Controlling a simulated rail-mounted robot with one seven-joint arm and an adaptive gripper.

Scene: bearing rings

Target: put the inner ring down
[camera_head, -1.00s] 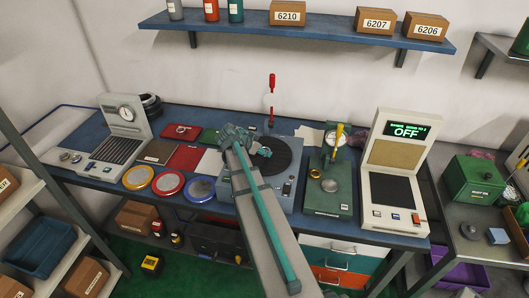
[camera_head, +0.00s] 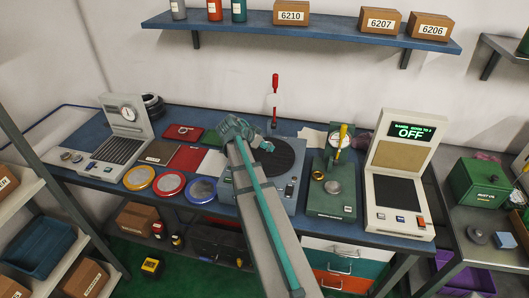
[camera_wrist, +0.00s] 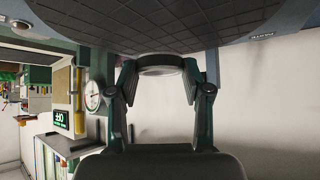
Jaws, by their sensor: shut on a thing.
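In the wrist view the inner ring (camera_wrist: 160,70) is a small grey metal ring between the two fingers of my gripper (camera_wrist: 160,82). My gripper is shut on it. The dark gridded round plate (camera_wrist: 160,25) fills the top of that view, close to the ring; I cannot tell whether they touch. In the head view my gripper (camera_head: 268,147) is over the round black plate (camera_head: 283,163) of the grey-blue machine (camera_head: 249,198). My arm hides the left part of that plate, and the ring cannot be made out there.
A green press stand (camera_head: 332,201) with a dial and yellow handle is right of the plate, then a display unit (camera_head: 396,190) reading OFF. Yellow, red and blue round trays (camera_head: 202,189) lie to the left. A red-handled tool (camera_head: 275,84) stands behind.

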